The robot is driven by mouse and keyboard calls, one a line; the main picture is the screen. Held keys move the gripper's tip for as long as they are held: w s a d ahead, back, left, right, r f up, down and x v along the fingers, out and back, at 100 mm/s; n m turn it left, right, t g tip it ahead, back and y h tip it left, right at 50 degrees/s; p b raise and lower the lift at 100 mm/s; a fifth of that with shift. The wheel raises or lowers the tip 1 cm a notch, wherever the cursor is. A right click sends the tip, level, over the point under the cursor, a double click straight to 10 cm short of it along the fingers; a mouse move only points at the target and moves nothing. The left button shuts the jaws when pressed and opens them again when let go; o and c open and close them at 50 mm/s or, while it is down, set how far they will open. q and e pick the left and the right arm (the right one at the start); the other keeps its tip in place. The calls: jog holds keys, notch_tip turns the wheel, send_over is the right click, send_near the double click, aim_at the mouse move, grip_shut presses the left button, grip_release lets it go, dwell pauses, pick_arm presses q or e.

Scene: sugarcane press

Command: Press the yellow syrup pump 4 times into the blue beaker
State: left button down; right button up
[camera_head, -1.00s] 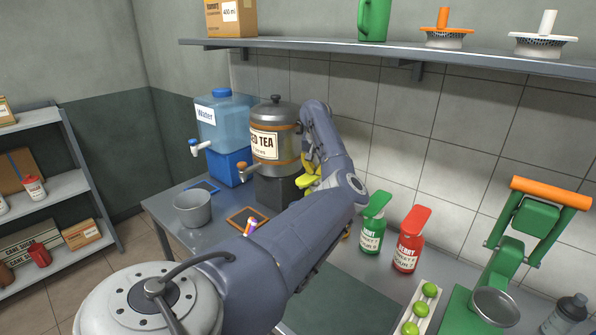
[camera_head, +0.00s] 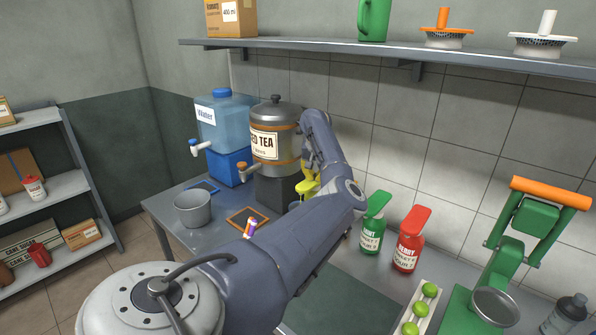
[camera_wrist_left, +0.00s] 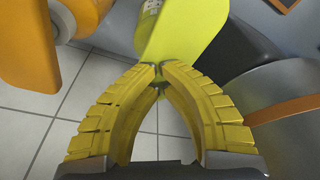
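The yellow syrup pump (camera_head: 307,188) stands beside the iced tea dispenser, partly hidden behind my left arm. Its broad yellow head (camera_wrist_left: 185,25) shows at the top of the left wrist view, with part of a pale label beside it. My left gripper (camera_wrist_left: 159,74) has yellow fingers whose tips meet, with an empty gap between the fingers behind them. The tips overlap the near end of the pump head in the picture; I cannot tell whether they touch it. I cannot make out a blue beaker in either view. My right gripper is not in view.
The iced tea dispenser (camera_head: 276,145) and water dispenser (camera_head: 223,125) stand at the back left. A green bottle (camera_head: 371,238) and red bottle (camera_head: 408,252) stand right of my arm. An orange pump head (camera_wrist_left: 28,40) is close to my left gripper. A green press (camera_head: 532,222) stands at right.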

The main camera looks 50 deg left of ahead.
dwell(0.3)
pick_arm(q)
jog(key=shift+w+a+v, duration=0.15)
jog(key=shift+v, duration=0.75)
jog(key=shift+w+a+v, duration=0.1)
jog(key=shift+w+v, duration=0.05)
jog(key=shift+v, duration=0.8)
jog(key=shift+w+a+v, duration=0.15)
jog(key=shift+v, duration=0.75)
jog(key=shift+f, duration=0.1)
jog(key=shift+s+d+x, duration=0.1)
jog(key=shift+s+x, duration=0.05)
jog(key=shift+x, duration=0.75)
jog(key=shift+s+d+x, duration=0.15)
jog(key=shift+x, duration=0.75)
jog(key=shift+s+d+x, duration=0.1)
jog(key=shift+x, duration=0.8)
jog(key=shift+d, duration=0.1)
jog(key=shift+w+a+v, duration=0.15)
jog(key=shift+v, duration=0.8)
jog(key=shift+w+a+v, duration=0.1)
jog(key=shift+w+v, duration=0.05)
jog(key=shift+v, duration=0.75)
jog(key=shift+w+a+v, duration=0.15)
jog(key=shift+v, duration=0.8)
jog(key=w+a+v, duration=0.1)
jog(key=v, duration=0.5)
jog(key=shift+r, duration=0.25)
jog(key=shift+s, duration=0.1)
